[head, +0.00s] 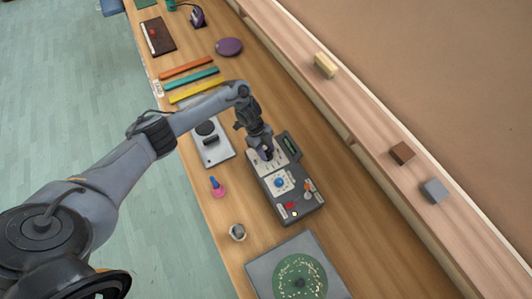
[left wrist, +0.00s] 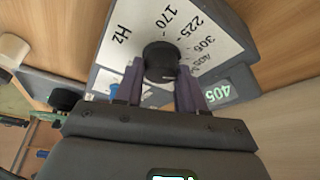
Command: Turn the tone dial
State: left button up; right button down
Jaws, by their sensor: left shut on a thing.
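The tone dial (left wrist: 161,58) is a black knob on a white plate marked Hz, with 170, 225, 306 and 405 around it. A small display (left wrist: 217,92) beside it reads 405 in green. My left gripper (left wrist: 161,78) is shut on the dial, one finger on each side of it. In the head view, the dial's dark box (head: 296,212) stands on the bench, and my left gripper (head: 265,153) reaches down to its far end, hiding the dial. A blue knob (head: 280,183) sits on the box's nearer white plate. My right gripper does not show.
A grey plate with a black handle (head: 212,140) lies left of the box. A pink and blue object (head: 216,187) and a small cup (head: 238,232) stand on the bench. A green speckled disc (head: 300,279) is in front. Coloured bars (head: 194,92) lie behind. Blocks (head: 402,153) sit on the right ledge.

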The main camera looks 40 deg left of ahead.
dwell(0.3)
pick_arm(q)
jog(key=o, duration=1)
jog(key=shift+r, duration=0.1)
jog(key=v, duration=1)
jog(key=shift+a+r+p, duration=0.25)
jog(key=shift+p, duration=0.15)
